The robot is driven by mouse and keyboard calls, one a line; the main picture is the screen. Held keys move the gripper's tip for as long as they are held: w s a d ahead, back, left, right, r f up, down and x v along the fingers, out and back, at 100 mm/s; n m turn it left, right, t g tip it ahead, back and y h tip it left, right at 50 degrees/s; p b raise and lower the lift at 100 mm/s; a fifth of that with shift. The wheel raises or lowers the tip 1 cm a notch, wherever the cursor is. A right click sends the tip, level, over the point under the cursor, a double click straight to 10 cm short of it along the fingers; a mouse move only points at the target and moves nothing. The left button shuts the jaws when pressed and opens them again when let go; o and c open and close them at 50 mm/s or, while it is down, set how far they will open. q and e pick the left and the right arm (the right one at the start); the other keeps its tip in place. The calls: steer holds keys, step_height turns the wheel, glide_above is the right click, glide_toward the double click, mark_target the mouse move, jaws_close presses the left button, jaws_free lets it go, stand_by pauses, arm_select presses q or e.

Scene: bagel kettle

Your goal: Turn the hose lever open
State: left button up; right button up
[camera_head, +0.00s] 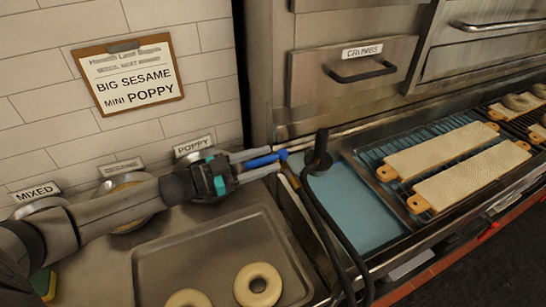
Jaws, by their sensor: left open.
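The hose lever (265,159) looks like a short blue bar, with its end beside the black hose (322,200). My left gripper (272,161) reaches in from the left with its fingers pointing right. It is open, and the blue bar lies between its two fingers in the picture. I cannot tell whether either finger touches the bar. The black hose hangs from a dark fitting (318,158) and runs down to the bottom edge. My right gripper is not in view.
A metal tray (150,262) with pale bagels (258,285) sits below my left arm. Labelled round containers (42,205) stand along the wall. Right of the hose are a blue basin (350,205) and mesh-covered boards (440,150) on a rack. A crumbs drawer (350,70) is behind.

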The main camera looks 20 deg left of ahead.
arm_select(q)
steer(key=shift+x, duration=1.25)
jaws_close()
stand_by(0.6)
